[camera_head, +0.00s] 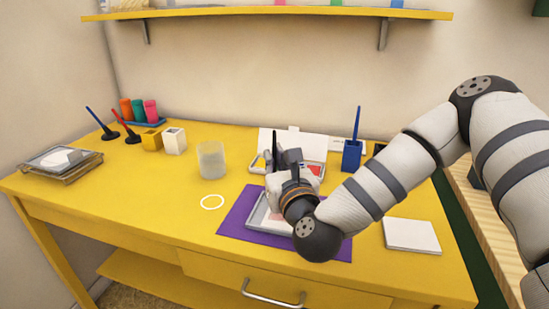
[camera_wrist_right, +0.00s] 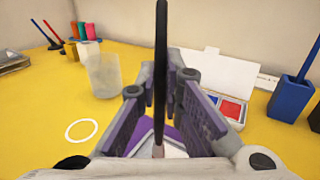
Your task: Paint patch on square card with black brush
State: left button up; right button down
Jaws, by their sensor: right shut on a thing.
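My right gripper (camera_head: 284,164) is over the purple mat (camera_head: 233,217), shut on the black brush (camera_head: 275,146). In the right wrist view the dark brush handle (camera_wrist_right: 161,45) stands upright between the finger pads of the right gripper (camera_wrist_right: 165,105). A white square pad or card stack (camera_head: 411,236) lies to the right. My left gripper is not in view.
A paint box (camera_head: 316,169) with a white lid stands behind the gripper, a blue holder (camera_head: 352,155) with a blue brush to its right. A frosted cup (camera_head: 211,160) and white ring (camera_head: 212,202) are left. The front left tabletop is clear. A shelf (camera_head: 270,11) hangs above.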

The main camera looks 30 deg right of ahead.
jog(key=shift+f, duration=0.35)
jog(key=shift+s+d+r, duration=0.1)
